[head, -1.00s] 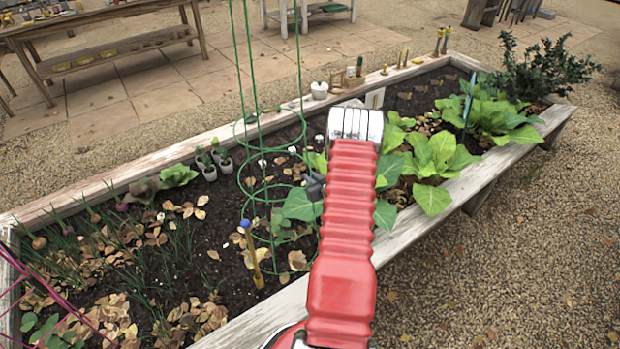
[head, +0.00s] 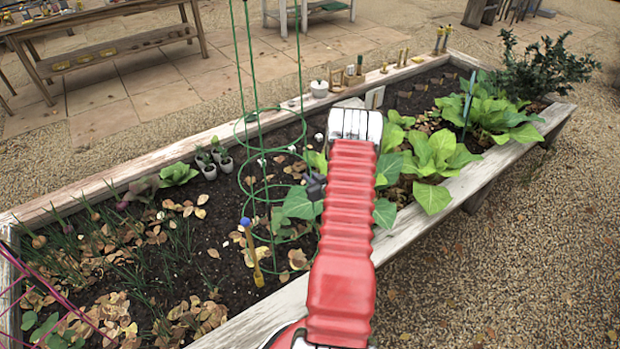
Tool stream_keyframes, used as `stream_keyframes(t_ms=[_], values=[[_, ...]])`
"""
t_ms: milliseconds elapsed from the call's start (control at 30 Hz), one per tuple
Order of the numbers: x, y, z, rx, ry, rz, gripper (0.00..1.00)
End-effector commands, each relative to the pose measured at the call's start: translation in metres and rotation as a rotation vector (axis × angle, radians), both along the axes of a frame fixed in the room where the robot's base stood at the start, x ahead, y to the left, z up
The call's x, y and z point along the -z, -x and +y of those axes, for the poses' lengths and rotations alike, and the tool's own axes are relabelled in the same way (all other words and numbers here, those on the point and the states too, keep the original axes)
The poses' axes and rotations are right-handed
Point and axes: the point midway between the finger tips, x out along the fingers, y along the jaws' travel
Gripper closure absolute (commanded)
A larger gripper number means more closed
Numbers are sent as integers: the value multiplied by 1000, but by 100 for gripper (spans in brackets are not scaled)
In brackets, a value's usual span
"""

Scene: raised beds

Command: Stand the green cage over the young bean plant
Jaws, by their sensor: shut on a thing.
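The green cage (head: 252,60) is a tall wire frame with several rings, upright over the dark soil in the middle of the bed. My gripper (head: 315,187) shows only as a small dark part left of my red arm, at the cage's right side. It is shut on the cage, though the grip itself is mostly hidden by my arm. Green leaves of what looks like the young bean plant (head: 281,221) show within the lower rings. I cannot tell whether the cage's lower end touches the soil.
A yellow stake with a blue top (head: 246,224) stands close left of the cage. Small grey pots (head: 209,171) sit farther left. Large leafy plants (head: 436,155) fill the bed to the right. The wooden bed edge (head: 252,316) runs along the front.

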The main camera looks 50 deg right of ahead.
Motion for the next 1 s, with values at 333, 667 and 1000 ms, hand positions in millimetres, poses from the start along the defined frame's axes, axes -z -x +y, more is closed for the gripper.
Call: stream_keyframes(t_ms=[333,667,1000], values=[[2,0,1,0,-2,2,68],[2,2,1,0,-3,4,66],[-11,27,13,2,-3,3,66]])
